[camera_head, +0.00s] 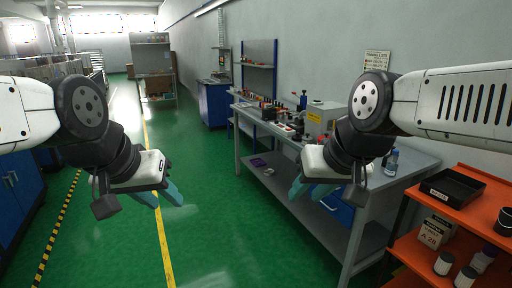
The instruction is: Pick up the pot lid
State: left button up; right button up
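I cannot make out a pot lid for certain in the head view. A small pale round thing (269,172) lies on the lower shelf of the grey workbench, too small to identify. My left gripper (168,205) hangs over the green floor, its two teal fingers apart, with nothing between them. My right gripper (304,198) is in front of the workbench, its teal fingers apart and apparently empty. My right arm and gripper hide part of the bench top and lower shelf.
The workbench (418,161) carries tools, a grey machine (322,118) and a bottle (391,163). An orange shelf unit (468,213) at right holds a black tray (452,186) and several containers. Blue cabinets (20,190) stand at left. The green floor (215,225) between is clear.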

aim_at(298, 137)
jog(key=i+l+z, duration=0.2)
jog(key=i+z, duration=0.25)
jog(key=i, duration=0.65)
jog(key=i+j+z, duration=0.2)
jog(key=i+z, duration=0.2)
jog(key=i, duration=0.7)
jog(key=i+l, duration=0.1)
jog(key=i, duration=0.4)
jog(key=u, duration=0.05)
